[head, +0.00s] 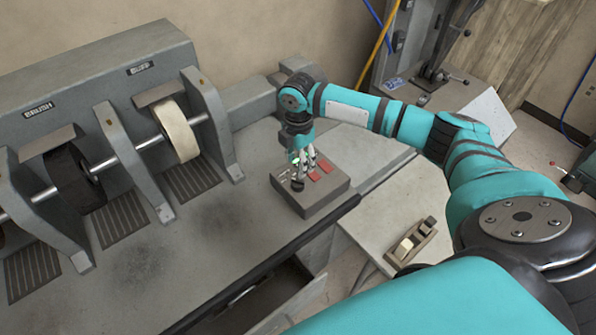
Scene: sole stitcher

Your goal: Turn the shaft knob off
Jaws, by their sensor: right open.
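A grey control box (325,195) sits on the machine's bench near its right front edge. A small dark knob (297,185) stands on the left part of its top, beside red labels (320,172). My right gripper (303,166) points down over the box with its fingers apart and empty. Its fingertips are just above and behind the knob and partly cover it. I cannot tell whether they touch it, nor which way the knob is turned. My left gripper is not in view.
On the left are a buffing wheel (176,132) and a dark brush wheel (72,175) on a shaft between grey brackets. A small box with switches (411,242) lies on the lower table at right. A drawer (270,300) is open below the bench.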

